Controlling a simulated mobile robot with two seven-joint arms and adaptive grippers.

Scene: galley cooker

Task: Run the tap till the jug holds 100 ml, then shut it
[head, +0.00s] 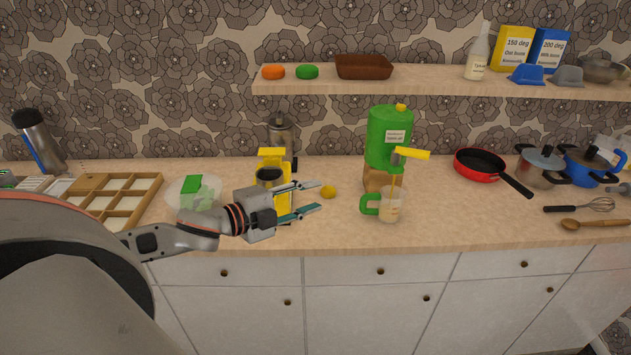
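A green drink dispenser (388,133) with a label stands on a brown base at the back of the counter. Its yellow tap lever (412,153) points to the right. A thin yellowish stream (396,183) seems to run from the tap down into the jug. The clear measuring jug (391,208) with a green handle stands upright under the tap. Some yellowish liquid seems to be in it; its level against the marks is too small to read. My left gripper (314,198) is open and empty, left of the jug and apart from it. My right gripper is not in view.
A red pan (480,161) and pots are at the right. A shelf (430,83) runs above.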

